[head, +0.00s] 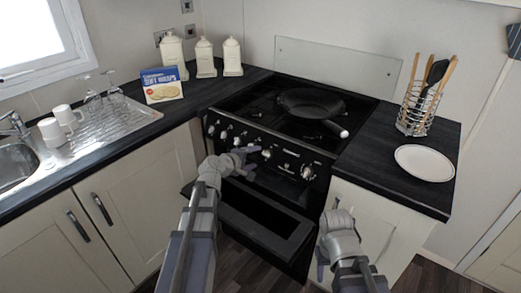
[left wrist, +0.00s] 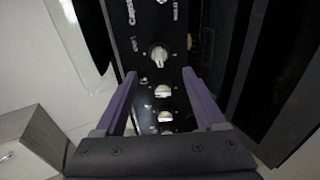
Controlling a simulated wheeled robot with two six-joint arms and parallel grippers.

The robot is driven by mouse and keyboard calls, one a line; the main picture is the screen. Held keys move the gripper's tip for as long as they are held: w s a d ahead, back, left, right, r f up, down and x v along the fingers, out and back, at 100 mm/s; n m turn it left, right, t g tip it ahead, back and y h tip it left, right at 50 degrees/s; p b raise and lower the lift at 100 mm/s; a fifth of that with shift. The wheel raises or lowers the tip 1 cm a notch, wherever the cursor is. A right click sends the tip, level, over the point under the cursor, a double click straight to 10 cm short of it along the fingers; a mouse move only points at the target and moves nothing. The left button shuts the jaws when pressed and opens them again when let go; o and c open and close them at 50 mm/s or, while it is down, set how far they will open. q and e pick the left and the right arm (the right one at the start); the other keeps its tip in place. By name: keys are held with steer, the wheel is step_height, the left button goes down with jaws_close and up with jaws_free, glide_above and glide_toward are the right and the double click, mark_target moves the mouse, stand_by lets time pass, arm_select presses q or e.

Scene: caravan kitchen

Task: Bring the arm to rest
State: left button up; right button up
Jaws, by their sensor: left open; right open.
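My left gripper (head: 246,158) is in front of the cooker's control panel in the head view, close to the knobs. In the left wrist view its two fingers (left wrist: 158,95) are apart with nothing held, and several white knobs on the black panel (left wrist: 146,20) show between and beyond them. I cannot tell whether a finger touches a knob. My right gripper (head: 322,262) is low at the bottom centre-right of the head view, in front of the white cabinet. It is open, and I see nothing in it. The cooker (head: 255,98) is black with a row of knobs.
An oven or grill door (head: 262,222) stands open below the panel, between my arms. A black frying pan (head: 310,103) sits on the hob. A white plate (head: 424,163) and utensil rack (head: 415,112) stand on the right counter. A blue box (head: 162,85), canisters and mugs stand left.

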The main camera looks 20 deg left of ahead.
arm_select(q)
steer(key=s+d+f+m+g, duration=0.5)
steer(key=s+d+f+m, duration=0.15)
steer(key=s+d, duration=0.35)
steer(key=s+d+f+m+g, duration=0.5)
steer(key=s+d+m, duration=0.2)
steer(key=s+d, duration=0.25)
steer(key=s+m+g+y, duration=0.3)
steer(key=s+m+y, duration=0.2)
steer(key=s, duration=0.5)
step_height(320, 180, up, 12)
steer(key=p, duration=1.2)
steer(key=shift+w+f+p, duration=0.15)
steer(key=shift+w+p, duration=0.15)
steer(key=shift+p, duration=0.1)
